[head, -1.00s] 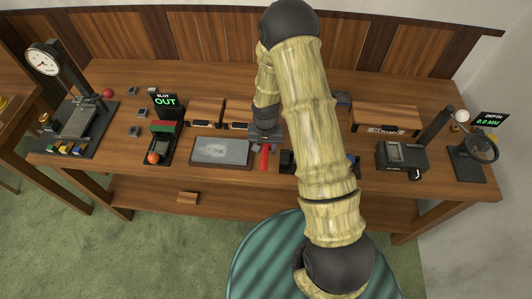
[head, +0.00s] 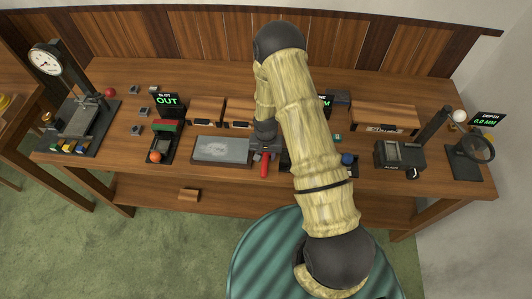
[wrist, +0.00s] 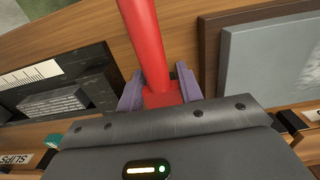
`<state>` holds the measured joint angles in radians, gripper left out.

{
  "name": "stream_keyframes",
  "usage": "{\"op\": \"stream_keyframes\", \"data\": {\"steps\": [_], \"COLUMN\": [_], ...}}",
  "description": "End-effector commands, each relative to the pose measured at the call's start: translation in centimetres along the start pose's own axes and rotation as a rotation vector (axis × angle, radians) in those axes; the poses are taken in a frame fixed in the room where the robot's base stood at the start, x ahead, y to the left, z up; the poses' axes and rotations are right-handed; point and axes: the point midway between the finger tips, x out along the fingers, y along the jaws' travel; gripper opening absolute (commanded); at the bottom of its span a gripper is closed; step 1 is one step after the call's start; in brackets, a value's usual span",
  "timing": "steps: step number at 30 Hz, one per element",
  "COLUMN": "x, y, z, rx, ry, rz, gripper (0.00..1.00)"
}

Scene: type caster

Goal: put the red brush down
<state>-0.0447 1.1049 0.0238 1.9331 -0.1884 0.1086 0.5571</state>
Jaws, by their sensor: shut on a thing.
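The red brush (head: 265,165) shows in the head view as a short red handle at the bench's front edge, right of the grey slab. In the wrist view its red handle (wrist: 146,45) runs up out of the frame from a red block between my fingers. My gripper (wrist: 157,88) has purple fingers and is shut on the brush. In the head view my gripper (head: 267,146) is low over the bench, partly hidden by my arm. I cannot tell whether the brush touches the bench top.
The grey slab in its wooden frame (head: 222,150) lies just left of the brush. A dark tray with a scale (wrist: 60,85) is on the other side. Wooden boxes (head: 206,110) stand behind. A dark gauge device (head: 400,155) stands farther right.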

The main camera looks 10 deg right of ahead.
Motion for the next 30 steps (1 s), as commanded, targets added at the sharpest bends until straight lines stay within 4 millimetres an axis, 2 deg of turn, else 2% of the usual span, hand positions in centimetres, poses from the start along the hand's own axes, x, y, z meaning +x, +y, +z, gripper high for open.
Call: {"op": "stream_keyframes", "data": {"steps": [9,10,13,23,30], "x": [0.3,0.3,0.2,0.1,-1.4], "y": [0.0,0.0,0.0,0.0,0.0], "z": [-0.1,0.0,0.0,-0.1,-0.2], "rx": [0.001,0.001,0.001,0.001,0.002], "ry": [0.002,0.001,0.001,0.001,0.004], "rz": [-0.001,0.000,0.000,0.000,-0.002], "gripper": [0.11,0.40,0.58,0.58,0.58]}}
